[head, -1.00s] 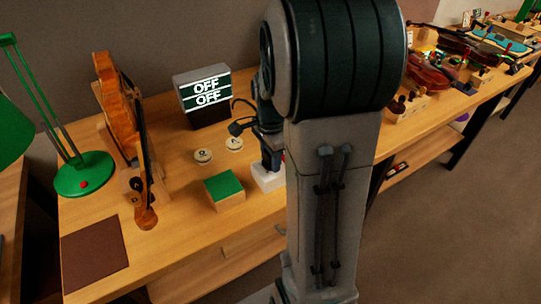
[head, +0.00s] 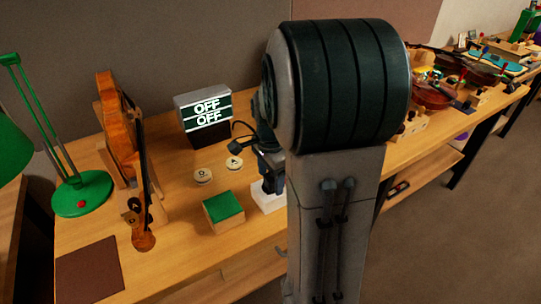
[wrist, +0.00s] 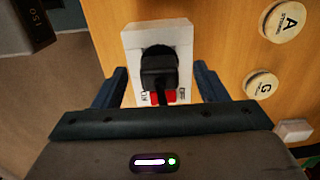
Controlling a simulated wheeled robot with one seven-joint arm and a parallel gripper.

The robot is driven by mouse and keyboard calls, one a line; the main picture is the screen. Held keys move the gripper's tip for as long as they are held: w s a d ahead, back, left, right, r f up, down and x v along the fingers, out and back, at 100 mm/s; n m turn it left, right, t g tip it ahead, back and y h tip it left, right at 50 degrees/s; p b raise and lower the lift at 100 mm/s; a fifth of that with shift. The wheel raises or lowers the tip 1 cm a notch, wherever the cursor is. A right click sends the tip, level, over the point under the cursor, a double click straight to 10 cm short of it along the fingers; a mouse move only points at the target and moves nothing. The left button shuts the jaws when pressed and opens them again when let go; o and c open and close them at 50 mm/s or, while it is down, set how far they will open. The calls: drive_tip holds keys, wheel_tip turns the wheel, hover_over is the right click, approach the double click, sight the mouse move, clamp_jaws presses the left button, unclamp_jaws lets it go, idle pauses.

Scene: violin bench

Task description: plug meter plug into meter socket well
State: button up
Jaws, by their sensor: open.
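The white socket block (wrist: 182,38) is in the middle of the wrist view, with the dark round meter socket well (wrist: 158,50) in its top. The black meter plug (wrist: 158,74) lines up over the well and covers much of it. It looks to be in or against the well, but I cannot tell how deep. My gripper (wrist: 160,73) is open, one finger on each side of the plug, with gaps between. In the head view the white block (head: 268,198) stands on the bench, and my gripper (head: 272,183) is just above it, partly hidden by my arm.
A red switch (wrist: 163,97) sits on the block near the plug. Round lettered discs (head: 203,176) and a green-topped wooden block (head: 224,206) lie left of my gripper. A violin (head: 118,130) stands farther left.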

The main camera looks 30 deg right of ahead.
sight(270, 176)
wheel_tip(270, 176, up, 12)
drive_tip(key=shift+r, duration=0.15)
idle(1.0)
